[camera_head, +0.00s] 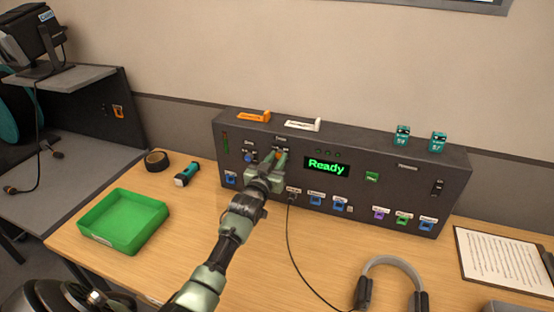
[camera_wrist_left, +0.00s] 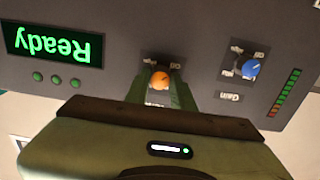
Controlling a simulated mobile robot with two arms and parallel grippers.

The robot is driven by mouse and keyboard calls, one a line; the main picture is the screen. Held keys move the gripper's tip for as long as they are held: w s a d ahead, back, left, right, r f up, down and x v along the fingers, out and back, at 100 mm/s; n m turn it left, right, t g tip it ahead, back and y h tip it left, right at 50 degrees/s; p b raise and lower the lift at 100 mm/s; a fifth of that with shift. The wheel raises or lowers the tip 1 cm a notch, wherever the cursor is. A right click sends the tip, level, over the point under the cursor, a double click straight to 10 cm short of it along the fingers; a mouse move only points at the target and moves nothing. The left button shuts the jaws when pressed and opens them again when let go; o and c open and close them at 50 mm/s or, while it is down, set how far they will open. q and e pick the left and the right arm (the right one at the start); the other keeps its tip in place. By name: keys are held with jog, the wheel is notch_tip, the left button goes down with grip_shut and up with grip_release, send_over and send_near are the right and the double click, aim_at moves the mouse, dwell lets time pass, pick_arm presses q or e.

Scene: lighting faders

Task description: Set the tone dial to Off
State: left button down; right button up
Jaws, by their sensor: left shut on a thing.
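The tone dial is an orange knob (camera_wrist_left: 160,80) on the grey console's front panel, left of the green "Ready" display (camera_head: 327,167). My left gripper (camera_head: 271,162) is at the dial in the head view and hides most of it. In the left wrist view, which shows the panel upside down, my left gripper (camera_wrist_left: 160,92) has one finger on each side of the orange knob and is shut on it. Small labels ring the knob, but they are too small to read for certain. My right gripper is not in view.
A blue Gain dial (camera_wrist_left: 247,68) sits beside the orange knob. A green tray (camera_head: 122,222), a black tape roll (camera_head: 157,161) and a teal flashlight (camera_head: 186,174) lie left of the console. A cable and headphones (camera_head: 392,262) lie in front.

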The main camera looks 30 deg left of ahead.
pick_arm(q)
jog(key=shift+f, duration=0.2)
jog(key=c, duration=1.4)
grip_release()
jog(key=shift+c, duration=0.2)
jog(key=shift+o, duration=1.3)
jog(key=shift+s+r, duration=0.1)
jog(key=shift+r, duration=0.05)
jog(key=b+v, duration=0.1)
jog(key=v, duration=0.6)
jog(key=shift+s, duration=0.4)
jog(key=shift+d, duration=0.1)
